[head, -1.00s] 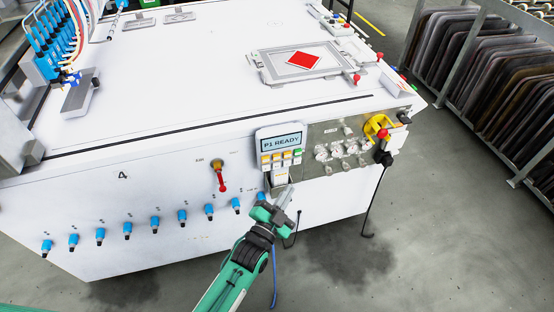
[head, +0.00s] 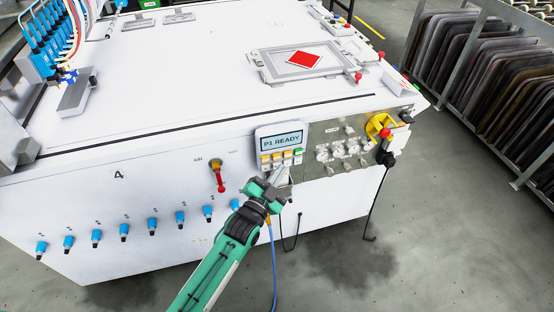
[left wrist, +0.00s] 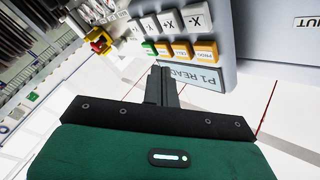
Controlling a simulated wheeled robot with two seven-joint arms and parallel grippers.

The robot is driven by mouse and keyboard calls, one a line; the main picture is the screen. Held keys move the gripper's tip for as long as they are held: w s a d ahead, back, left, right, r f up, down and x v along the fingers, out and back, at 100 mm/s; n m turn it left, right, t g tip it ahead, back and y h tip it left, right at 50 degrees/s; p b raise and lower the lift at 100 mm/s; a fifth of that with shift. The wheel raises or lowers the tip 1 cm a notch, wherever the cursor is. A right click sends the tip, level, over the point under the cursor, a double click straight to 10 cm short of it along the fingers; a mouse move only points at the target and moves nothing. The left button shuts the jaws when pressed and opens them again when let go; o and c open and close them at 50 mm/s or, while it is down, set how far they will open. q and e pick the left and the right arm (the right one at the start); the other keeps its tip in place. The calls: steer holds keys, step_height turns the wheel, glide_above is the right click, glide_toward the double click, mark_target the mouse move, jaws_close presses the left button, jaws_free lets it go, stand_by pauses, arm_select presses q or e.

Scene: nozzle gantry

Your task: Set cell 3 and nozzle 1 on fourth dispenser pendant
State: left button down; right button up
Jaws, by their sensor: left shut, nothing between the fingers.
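The dispenser pendant (head: 281,138) hangs on the front of the white machine marked 4 (head: 118,174). Its display (head: 282,141) reads "P1 READY", with rows of small keys below. In the left wrist view the pendant (left wrist: 225,60) appears upside down, with white axis keys (left wrist: 170,22), orange keys (left wrist: 205,50) and a green key (left wrist: 148,47). My left gripper (head: 281,172) is shut and empty, just below the keys in the head view. Its fingers (left wrist: 162,80) overlap the display's edge in the left wrist view; I cannot tell whether they touch. My right gripper is not in view.
A panel of gauges and knobs (head: 340,150) with a yellow-and-red switch (head: 381,128) sits right of the pendant. A red-handled valve (head: 218,177) is to its left. A frame with a red square (head: 303,60) lies on the machine top.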

mark_target(281, 156)
arm_select(q)
steer(key=shift+w+a, duration=0.2)
steer(key=shift+w, duration=0.4)
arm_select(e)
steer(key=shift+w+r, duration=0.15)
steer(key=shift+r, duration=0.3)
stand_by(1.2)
arm_select(q)
steer(key=shift+w+a, duration=0.15)
steer(key=shift+w, duration=0.25)
steer(key=shift+w+a, duration=0.15)
steer(key=shift+w, duration=0.35)
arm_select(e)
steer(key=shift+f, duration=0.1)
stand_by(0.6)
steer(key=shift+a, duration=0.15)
arm_select(q)
steer(key=shift+s, duration=0.1)
steer(key=shift+s+d+p, duration=0.3)
steer(key=shift+s+p, duration=0.1)
steer(key=shift+s, duration=0.4)
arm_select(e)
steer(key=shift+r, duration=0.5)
